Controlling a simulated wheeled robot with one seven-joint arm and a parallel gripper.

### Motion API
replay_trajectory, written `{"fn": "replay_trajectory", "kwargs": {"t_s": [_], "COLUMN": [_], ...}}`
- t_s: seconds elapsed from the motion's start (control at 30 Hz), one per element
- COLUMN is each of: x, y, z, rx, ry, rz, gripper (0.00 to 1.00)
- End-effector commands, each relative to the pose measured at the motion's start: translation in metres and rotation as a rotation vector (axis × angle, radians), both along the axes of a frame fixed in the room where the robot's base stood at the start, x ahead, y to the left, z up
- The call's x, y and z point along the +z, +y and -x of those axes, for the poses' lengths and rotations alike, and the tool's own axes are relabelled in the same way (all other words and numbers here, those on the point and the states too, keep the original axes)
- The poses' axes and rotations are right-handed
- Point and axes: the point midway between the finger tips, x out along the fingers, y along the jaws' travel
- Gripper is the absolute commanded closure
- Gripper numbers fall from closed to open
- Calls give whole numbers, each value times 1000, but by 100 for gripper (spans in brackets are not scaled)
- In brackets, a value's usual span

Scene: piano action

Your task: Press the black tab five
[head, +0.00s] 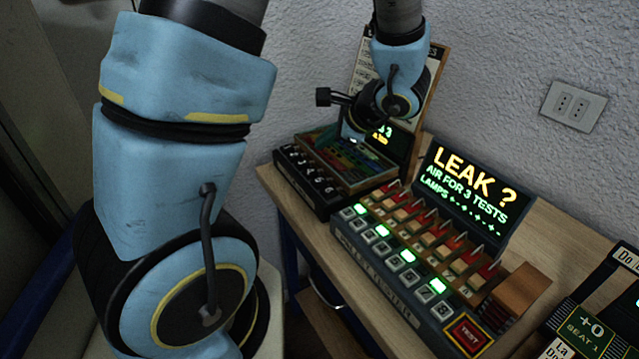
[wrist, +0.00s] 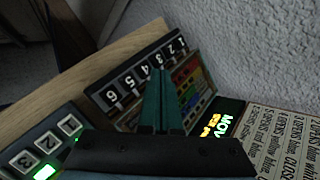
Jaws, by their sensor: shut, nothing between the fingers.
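The black strip of numbered tabs (wrist: 138,72), marked 1 to 6, runs diagonally across the upper middle of the wrist view. Tab five (wrist: 129,83) is the second from its lower left end, beside tab 6. The strip also shows on the front of a black box (head: 300,178) in the head view, where the digits are small. My gripper (wrist: 160,72) is shut and empty, its two teal fingers side by side.
A coloured panel (wrist: 190,80) lies behind the strip, with a lit display (wrist: 218,122) beyond it. A tester with lit numbered buttons (head: 392,258), red blocks and a "LEAK ?" screen (head: 468,190) stands to the right. The wall (head: 500,60) is close behind.

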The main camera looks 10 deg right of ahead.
Motion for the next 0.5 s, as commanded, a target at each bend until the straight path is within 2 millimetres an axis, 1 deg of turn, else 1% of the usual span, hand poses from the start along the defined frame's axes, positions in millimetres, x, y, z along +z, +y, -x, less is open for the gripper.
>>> {"fn": "replay_trajectory", "kwargs": {"t_s": [0.03,0.33,0.5], "x": [-11,-55,-68], "y": [0,0,0], "z": [0,0,0], "rx": [1,0,-1], "ry": [2,1,0], "rz": [-1,-1,1], "gripper": [100,100,100]}}
